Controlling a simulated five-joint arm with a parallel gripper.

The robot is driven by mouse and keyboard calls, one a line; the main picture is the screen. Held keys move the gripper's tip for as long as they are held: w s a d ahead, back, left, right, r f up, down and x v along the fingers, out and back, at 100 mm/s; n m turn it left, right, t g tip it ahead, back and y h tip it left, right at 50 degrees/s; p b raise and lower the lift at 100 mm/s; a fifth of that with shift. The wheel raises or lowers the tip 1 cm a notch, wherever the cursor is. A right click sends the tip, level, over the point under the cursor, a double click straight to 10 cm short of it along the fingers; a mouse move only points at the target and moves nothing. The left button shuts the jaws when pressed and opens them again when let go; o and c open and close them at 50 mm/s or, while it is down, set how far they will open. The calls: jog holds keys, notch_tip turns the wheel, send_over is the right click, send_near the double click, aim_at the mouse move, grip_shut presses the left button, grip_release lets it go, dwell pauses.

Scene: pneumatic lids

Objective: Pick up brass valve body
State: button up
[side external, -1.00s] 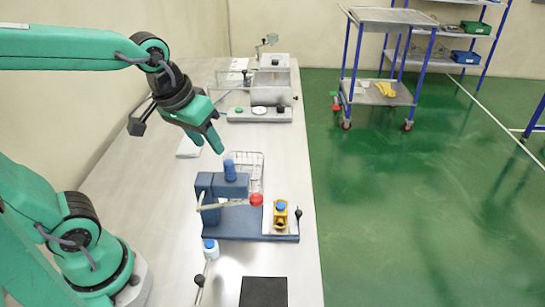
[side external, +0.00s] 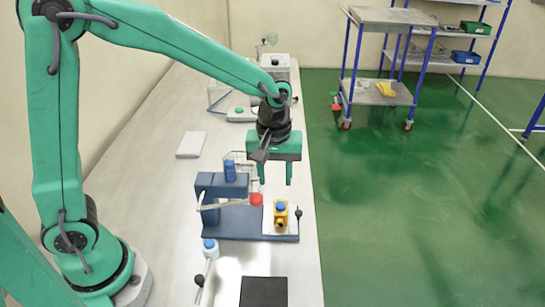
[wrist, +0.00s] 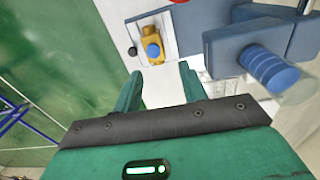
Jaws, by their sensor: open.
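The brass valve body (side external: 280,217) is a yellow-gold block with a blue round top. It sits upright on a white plate (side external: 268,227) at the right end of a blue press-like fixture (side external: 225,222). In the wrist view the valve body (wrist: 152,41) is beyond the fingertips, near the top middle. My gripper (side external: 275,182) points down, above and behind the valve body. Its two green fingers are apart with nothing between them, as the wrist view also shows at the gripper (wrist: 157,75).
The fixture's blue cylinder (side external: 230,170) and red knob (side external: 256,199) stand left of the valve body. A black-knobbed lever (side external: 298,213) is close on its right, near the table edge. A black pad (side external: 263,292) lies in front.

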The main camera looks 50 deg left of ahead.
aim_at(281, 205)
jog(key=shift+w+d+f+n, duration=0.35)
jog(key=shift+d+f, duration=0.1)
jog(key=shift+f, duration=0.3)
jog(key=shift+f, duration=1.25)
jog(key=shift+f, duration=0.1)
jog(key=shift+w+d+f, duration=0.1)
jog(key=shift+f, duration=2.45)
jog(key=shift+r, duration=0.1)
grip_shut()
